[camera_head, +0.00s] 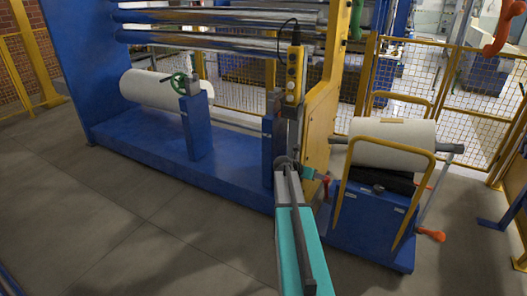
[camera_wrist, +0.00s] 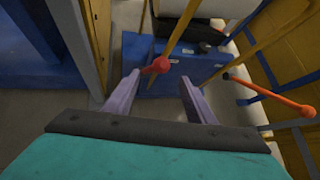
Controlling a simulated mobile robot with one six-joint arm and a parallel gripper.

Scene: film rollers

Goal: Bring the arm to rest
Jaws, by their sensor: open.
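My arm reaches up from the bottom of the head view, with a teal link and a dark joint. My gripper (camera_wrist: 158,78) points towards the blue roll cart (camera_head: 365,228). Its two grey fingers are spread apart with nothing held between them. A red knob (camera_wrist: 161,65) shows just past the left fingertip; I cannot tell whether they touch. The knob also shows beside the end of my arm in the head view (camera_head: 325,181). The fingers are too small to make out in the head view.
The cart carries a white roll (camera_head: 393,146) between yellow hoops, with an orange-ended crank (camera_head: 432,235) at its right. A blue machine base (camera_head: 160,170) and a yellow panel (camera_head: 320,115) stand close to my arm. Yellow mesh fencing (camera_head: 470,130) runs behind. Floor (camera_head: 110,225) at left is clear.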

